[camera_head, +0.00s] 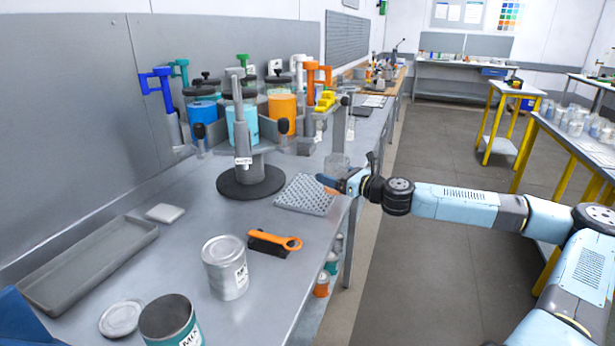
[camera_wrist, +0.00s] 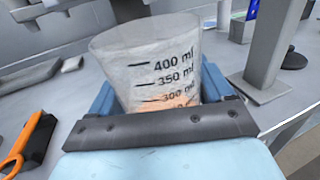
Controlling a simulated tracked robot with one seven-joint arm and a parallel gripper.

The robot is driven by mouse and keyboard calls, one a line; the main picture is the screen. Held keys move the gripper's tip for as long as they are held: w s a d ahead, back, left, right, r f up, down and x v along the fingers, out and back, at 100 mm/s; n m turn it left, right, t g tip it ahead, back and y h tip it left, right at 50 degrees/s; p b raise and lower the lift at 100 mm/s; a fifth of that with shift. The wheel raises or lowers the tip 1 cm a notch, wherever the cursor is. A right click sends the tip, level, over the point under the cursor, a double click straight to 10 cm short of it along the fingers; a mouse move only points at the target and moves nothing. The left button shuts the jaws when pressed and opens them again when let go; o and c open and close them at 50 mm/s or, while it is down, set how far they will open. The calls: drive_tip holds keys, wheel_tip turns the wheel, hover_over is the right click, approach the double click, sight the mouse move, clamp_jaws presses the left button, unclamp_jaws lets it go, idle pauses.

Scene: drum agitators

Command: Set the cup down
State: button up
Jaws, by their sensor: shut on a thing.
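The cup (camera_wrist: 150,62) is a clear, tapered measuring cup with black ml marks, and something orange shows low inside it. My gripper (camera_head: 345,184) is shut on the cup, with blue fingers on both sides of it in the wrist view. In the head view the cup (camera_head: 336,163) is small and faint at my gripper, by the right edge of the bench (camera_head: 130,225). I cannot tell whether its base touches anything; its lower part is hidden in the wrist view.
A grey perforated mat (camera_head: 303,196) lies just left of my gripper. Behind it are a stand with a round black base (camera_head: 250,183) and several drums with agitators. An orange-handled tool (camera_head: 274,240), a closed tin (camera_head: 225,268), an open tin (camera_head: 170,322) and a long tray (camera_head: 88,262) are nearer.

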drive_tip(key=x, duration=1)
drive_tip(key=shift+f, duration=1.75)
drive_tip(key=o, duration=1.1)
drive_tip(key=shift+d, duration=0.1)
drive_tip(key=v, duration=1.2)
